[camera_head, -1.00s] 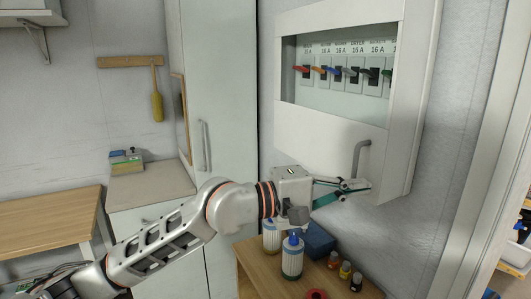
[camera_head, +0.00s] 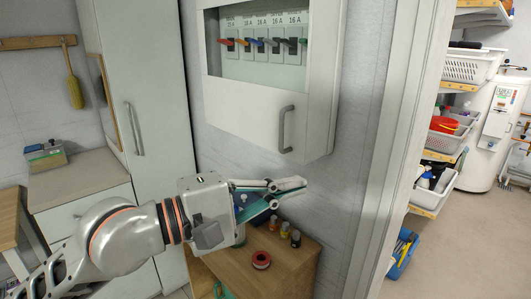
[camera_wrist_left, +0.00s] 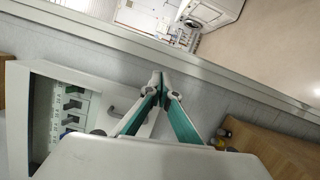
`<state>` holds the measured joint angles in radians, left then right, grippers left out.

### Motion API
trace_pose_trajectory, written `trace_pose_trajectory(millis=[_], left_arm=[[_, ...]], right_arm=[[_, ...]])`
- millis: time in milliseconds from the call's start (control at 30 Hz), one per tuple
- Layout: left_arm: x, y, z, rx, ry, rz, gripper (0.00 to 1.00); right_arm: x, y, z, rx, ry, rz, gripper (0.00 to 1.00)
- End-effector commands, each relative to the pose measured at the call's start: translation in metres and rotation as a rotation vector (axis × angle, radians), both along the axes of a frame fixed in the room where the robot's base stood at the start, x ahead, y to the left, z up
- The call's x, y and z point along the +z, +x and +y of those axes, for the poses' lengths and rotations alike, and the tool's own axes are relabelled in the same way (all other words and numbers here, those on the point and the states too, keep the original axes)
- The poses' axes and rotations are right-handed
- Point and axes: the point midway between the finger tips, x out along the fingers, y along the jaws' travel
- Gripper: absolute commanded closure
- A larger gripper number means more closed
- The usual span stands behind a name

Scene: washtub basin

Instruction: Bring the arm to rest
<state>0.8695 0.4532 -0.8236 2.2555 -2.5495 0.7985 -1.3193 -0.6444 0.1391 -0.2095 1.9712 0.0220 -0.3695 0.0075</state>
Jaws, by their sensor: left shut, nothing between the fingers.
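My left arm comes in from the lower left of the head view. Its gripper (camera_head: 288,189) is shut and empty, with the fingertips together. It is in the air below the breaker cabinet's handle and above the wooden table, apart from both. In the left wrist view the closed fingers (camera_wrist_left: 163,84) point toward the wall, with the breaker cabinet at left. My right gripper is in neither view.
The white breaker cabinet (camera_head: 245,109) hangs on the wall with its handle (camera_head: 285,130) on the front. A wooden table (camera_head: 270,278) below holds small bottles (camera_head: 296,238) and a red roll (camera_head: 261,260). A doorway at right opens onto shelves with baskets (camera_head: 470,68).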

Motion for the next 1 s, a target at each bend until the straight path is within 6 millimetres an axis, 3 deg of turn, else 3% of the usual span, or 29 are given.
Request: trace_pose_trajectory(millis=[100,267,433,567,667,867,900,1000], left_arm=[[-0.019,-0.013,-0.004,-0.084,-0.155,0.283,1.0],[-0.034,-0.023,0.004,-0.203,-0.462,0.764,1.0],[-0.053,-0.009,0.033,-0.288,-0.837,1.264,1.0],[-0.086,0.013,0.068,-0.325,-1.163,1.624,1.0],[-0.126,0.03,0.099,-0.339,-1.442,1.883,1.0],[-0.242,0.043,0.166,-0.332,-2.071,2.285,1.0],[-0.267,0.04,0.178,0.31,2.085,-2.217,1.0],[-0.329,0.025,0.204,0.245,1.988,-1.918,1.0]], right_arm=[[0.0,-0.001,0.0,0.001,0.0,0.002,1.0],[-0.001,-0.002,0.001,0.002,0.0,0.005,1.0],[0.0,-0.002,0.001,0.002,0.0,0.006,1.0],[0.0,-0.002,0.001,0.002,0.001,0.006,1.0],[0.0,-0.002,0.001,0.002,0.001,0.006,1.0],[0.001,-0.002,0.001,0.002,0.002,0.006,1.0],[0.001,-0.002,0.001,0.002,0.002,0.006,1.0],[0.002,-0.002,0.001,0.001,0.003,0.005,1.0]])
